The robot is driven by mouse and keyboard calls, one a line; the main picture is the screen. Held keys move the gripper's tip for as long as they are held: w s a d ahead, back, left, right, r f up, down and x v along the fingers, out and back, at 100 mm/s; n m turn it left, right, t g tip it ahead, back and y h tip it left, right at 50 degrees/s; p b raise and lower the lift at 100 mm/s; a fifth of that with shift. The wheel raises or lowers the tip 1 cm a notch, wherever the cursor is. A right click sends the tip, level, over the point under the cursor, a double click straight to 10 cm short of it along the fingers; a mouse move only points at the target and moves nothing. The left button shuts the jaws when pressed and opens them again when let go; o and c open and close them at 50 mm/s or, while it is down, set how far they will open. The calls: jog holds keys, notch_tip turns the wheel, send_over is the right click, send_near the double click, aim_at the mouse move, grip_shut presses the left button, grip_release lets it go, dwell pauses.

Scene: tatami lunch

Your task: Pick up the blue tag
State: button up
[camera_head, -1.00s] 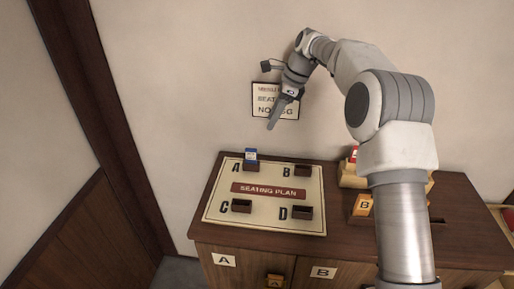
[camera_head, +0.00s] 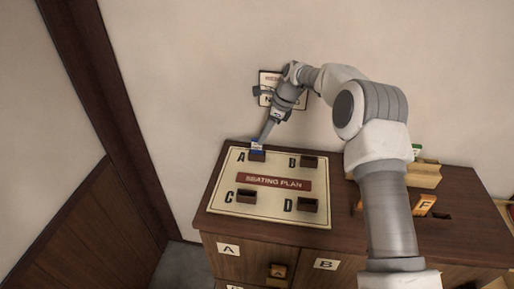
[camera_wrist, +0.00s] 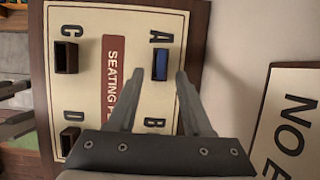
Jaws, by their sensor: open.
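The blue tag (camera_head: 257,147) stands in the small dark holder at A on the seating plan board, its top edge pale. It also shows in the wrist view (camera_wrist: 161,65), just beyond my fingertips. My gripper (camera_head: 266,137) is above the tag at the board's back left, pointing down at it. In the wrist view my two fingers (camera_wrist: 159,75) are open, one to each side of the tag's line. I see nothing held between them, and cannot tell whether a finger touches the tag.
The seating plan board (camera_head: 228,208) has other dark holders at B (camera_head: 309,161), C (camera_head: 246,196) and D (camera_head: 307,204). An orange tag marked F (camera_head: 425,205) stands on the cabinet top (camera_head: 470,235) at right. A notice hangs on the wall close behind my gripper.

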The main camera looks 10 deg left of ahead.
aim_at(257, 149)
jog(key=shift+p+x, duration=0.65)
jog(key=shift+x, duration=2.1)
grip_shut()
